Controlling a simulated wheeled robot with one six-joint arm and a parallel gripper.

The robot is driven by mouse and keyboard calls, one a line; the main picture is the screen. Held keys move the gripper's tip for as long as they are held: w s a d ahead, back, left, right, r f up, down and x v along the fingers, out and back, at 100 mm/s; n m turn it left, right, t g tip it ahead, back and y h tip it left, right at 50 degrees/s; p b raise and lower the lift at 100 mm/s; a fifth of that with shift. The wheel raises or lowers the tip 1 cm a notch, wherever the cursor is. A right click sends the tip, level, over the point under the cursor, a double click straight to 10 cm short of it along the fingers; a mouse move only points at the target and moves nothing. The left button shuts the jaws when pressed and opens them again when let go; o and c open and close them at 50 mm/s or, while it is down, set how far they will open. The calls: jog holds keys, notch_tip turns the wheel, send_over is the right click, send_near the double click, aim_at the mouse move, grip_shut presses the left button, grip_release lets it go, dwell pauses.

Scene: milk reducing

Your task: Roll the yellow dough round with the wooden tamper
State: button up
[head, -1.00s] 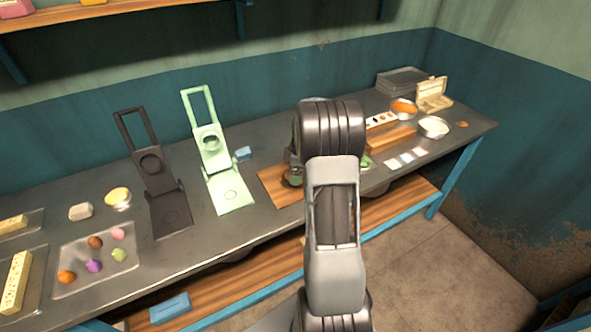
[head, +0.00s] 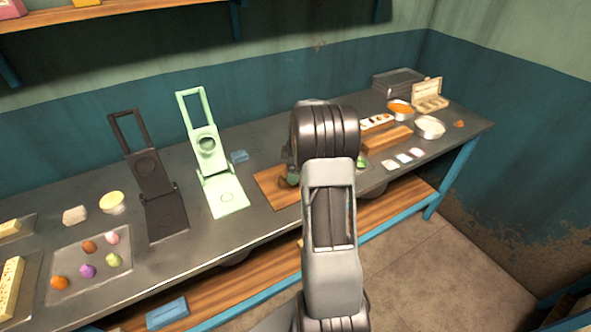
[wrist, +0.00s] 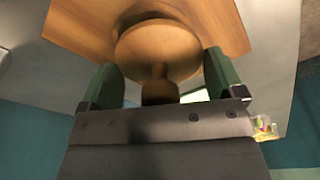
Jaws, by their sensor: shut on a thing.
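My gripper (wrist: 161,80) is shut on the wooden tamper (wrist: 155,48), its green fingers on either side of the tamper's narrow handle. The tamper's broad round head faces the wooden board (wrist: 80,25) on the bench; I cannot tell whether they touch. In the head view my arm hides most of the tamper and part of the wooden board (head: 268,182). I see no yellow dough on the visible part of the board. A pale yellow round thing (head: 112,202) sits at the left of the bench, apart from my gripper.
A pale green press (head: 222,195) and a dark press (head: 165,215) stand open left of the board. A blue block (head: 239,156) lies behind it. A tray (head: 70,280) of coloured balls is at left. Bowls (head: 430,127) and small white pieces (head: 403,158) are at right.

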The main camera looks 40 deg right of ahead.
jog(key=shift+a+f, duration=0.1)
jog(key=shift+a, duration=0.25)
jog(key=shift+s+a+b, duration=0.1)
jog(key=shift+a+b, duration=0.05)
jog(key=shift+b, duration=0.2)
jog(key=shift+s, duration=0.35)
jog(key=shift+s, duration=0.2)
jog(key=shift+d+b, duration=0.35)
jog(key=shift+d, duration=0.15)
jog(key=shift+w+d, duration=0.15)
jog(key=shift+w, duration=0.3)
jog(key=shift+w+a+f, duration=0.1)
jog(key=shift+w+a, duration=0.15)
jog(key=shift+a, duration=0.05)
jog(key=shift+s+a+b, duration=0.15)
jog(key=shift+a+b, duration=0.15)
jog(key=shift+b, duration=0.15)
